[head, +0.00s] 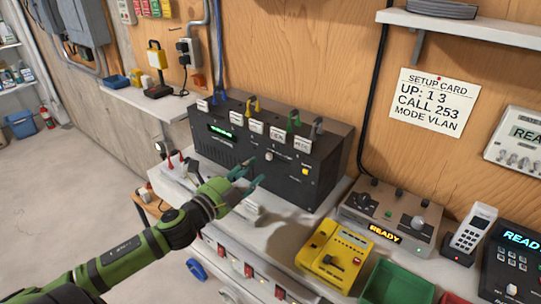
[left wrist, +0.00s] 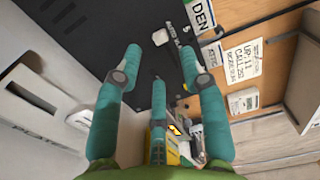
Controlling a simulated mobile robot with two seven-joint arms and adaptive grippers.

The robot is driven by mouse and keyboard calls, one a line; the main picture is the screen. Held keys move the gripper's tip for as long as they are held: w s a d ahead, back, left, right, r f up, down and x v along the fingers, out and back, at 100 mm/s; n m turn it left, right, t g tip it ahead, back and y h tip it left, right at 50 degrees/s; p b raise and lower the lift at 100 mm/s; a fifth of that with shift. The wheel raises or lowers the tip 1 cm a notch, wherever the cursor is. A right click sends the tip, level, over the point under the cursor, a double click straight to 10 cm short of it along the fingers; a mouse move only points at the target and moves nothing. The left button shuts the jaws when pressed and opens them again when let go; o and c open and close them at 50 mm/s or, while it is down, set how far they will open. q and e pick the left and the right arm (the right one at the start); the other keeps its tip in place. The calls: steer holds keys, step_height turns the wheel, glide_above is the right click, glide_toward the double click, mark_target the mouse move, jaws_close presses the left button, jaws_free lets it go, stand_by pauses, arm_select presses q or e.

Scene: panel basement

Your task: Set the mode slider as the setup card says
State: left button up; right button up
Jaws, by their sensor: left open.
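The setup card (head: 438,103) is pinned to the wooden wall and reads "UP: 1 3", "CALL 253", "MODE VLAN". The black panel box (head: 265,150) stands on the bench with a green display, several white labels and a yellow button. A small white knob (head: 268,157) sits on its front face; I cannot tell for certain that it is the mode slider. My left gripper (head: 249,178) is open and empty, in front of the box's lower face. In the left wrist view its teal fingers (left wrist: 161,62) are spread, with a white knob (left wrist: 160,37) beyond them. My right gripper is not in view.
A yellow device (head: 335,258), a grey-brown unit reading "READY" (head: 385,222), a green tray (head: 398,286) and a handset (head: 473,228) stand right of my arm. Red-lit switches (head: 248,270) line the bench front. Coloured plugs stand along the box's top.

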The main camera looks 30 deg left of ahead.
mark_target(268, 158)
arm_select(q)
steer(key=shift+w+d+r+p, duration=0.1)
steer(key=shift+w+r+p, duration=0.15)
steer(key=shift+w, duration=0.35)
steer(key=shift+w+r+p, duration=0.1)
steer(key=shift+w+p, duration=0.15)
steer(key=shift+w, duration=0.35)
steer(key=shift+w+d+f+p, duration=0.15)
steer(key=shift+w+p, duration=0.15)
steer(key=shift+w, duration=0.8)
steer(key=shift+w+f, duration=0.1)
steer(key=shift+w, duration=0.55)
steer(key=c, duration=0.7)
jaws_close()
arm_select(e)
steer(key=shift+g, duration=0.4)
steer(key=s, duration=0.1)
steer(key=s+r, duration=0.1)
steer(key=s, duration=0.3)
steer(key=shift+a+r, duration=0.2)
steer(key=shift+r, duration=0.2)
